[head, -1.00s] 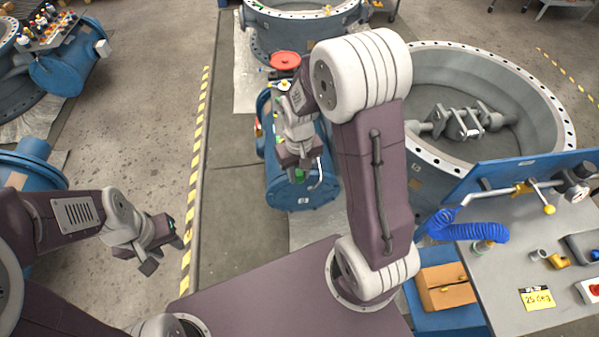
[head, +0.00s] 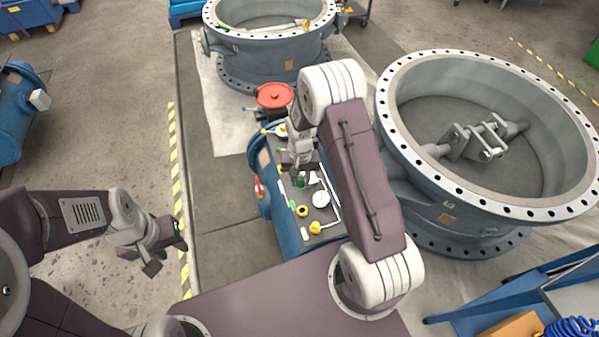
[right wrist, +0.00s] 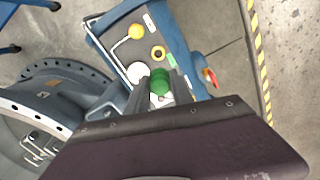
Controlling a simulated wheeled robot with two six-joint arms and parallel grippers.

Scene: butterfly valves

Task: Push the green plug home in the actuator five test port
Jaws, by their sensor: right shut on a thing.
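The green plug (head: 300,182) is in my right gripper (head: 300,174), over the grey top panel (head: 321,240) of a blue actuator (head: 289,237). In the right wrist view the round green plug (right wrist: 159,82) sits between the two dark fingers of the right gripper (right wrist: 159,92), with the panel behind it. I cannot tell whether the plug touches the panel. The test port is not clearly visible; the gripper and plug may hide it. No number reads clearly on the actuator. My left gripper (head: 165,250) is apart from everything at the left, its fingers spread and empty.
On the panel are a white round cap (head: 320,198), a yellow knob (head: 315,228), a black-and-yellow ring (head: 302,211) and a bent pipe. A red handwheel (head: 275,95) stands behind. A large grey valve ring (head: 450,215) is close on the right.

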